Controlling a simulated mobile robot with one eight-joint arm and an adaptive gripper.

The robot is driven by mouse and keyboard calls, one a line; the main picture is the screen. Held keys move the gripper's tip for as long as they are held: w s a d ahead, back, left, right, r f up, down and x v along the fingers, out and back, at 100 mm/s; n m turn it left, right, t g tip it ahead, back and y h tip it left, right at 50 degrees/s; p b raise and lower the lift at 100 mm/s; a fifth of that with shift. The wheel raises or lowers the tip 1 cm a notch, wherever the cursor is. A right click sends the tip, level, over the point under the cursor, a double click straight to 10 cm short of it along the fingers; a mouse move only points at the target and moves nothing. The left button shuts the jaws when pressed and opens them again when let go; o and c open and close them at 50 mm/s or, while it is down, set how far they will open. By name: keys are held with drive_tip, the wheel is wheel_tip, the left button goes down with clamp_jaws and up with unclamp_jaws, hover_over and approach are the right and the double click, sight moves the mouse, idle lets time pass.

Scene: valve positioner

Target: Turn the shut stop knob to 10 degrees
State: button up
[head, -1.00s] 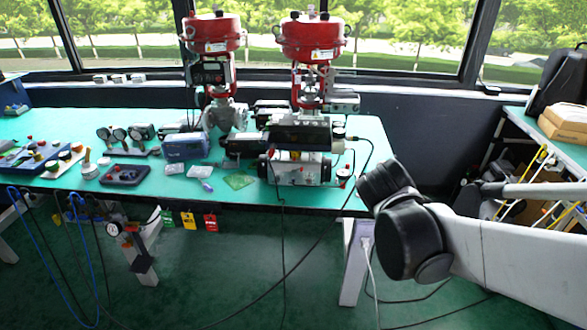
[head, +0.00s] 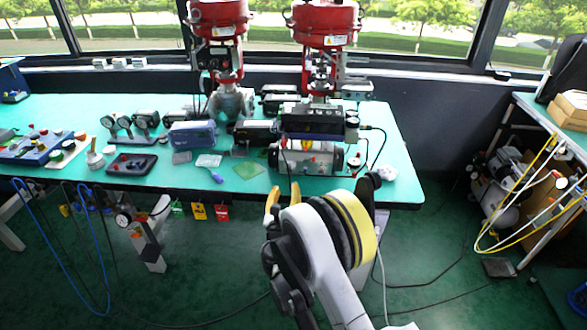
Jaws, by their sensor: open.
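A dark box-shaped device (head: 312,122), which looks like the positioner, stands at the front of the bench below the right red-topped valve (head: 323,24). A silver unit (head: 325,160) with small red parts sits under it. I cannot single out the shut stop knob or read its angle; it is too small or hidden. My gripper (head: 283,196), with yellow fingers, is open and empty in front of the bench's front edge. In the picture it shows just below the silver unit, apparently nearer to me and apart from it. My wrist hides part of the bench edge.
A blue box (head: 192,134), gauges (head: 125,125) and a dark tray (head: 132,164) stand on the left. Coloured tags (head: 199,211) hang below the edge. A shelf (head: 565,135) stands at right.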

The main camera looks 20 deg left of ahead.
sight(289, 171)
drive_tip(key=b+x, duration=0.3)
drive_tip(key=x, duration=0.6)
drive_tip(key=shift+w+f, duration=0.1)
drive_tip(key=shift+w, duration=0.3)
drive_tip(key=shift+w+a, duration=0.1)
drive_tip(key=shift+w, duration=0.35)
drive_tip(key=shift+c, duration=0.4)
clamp_jaws()
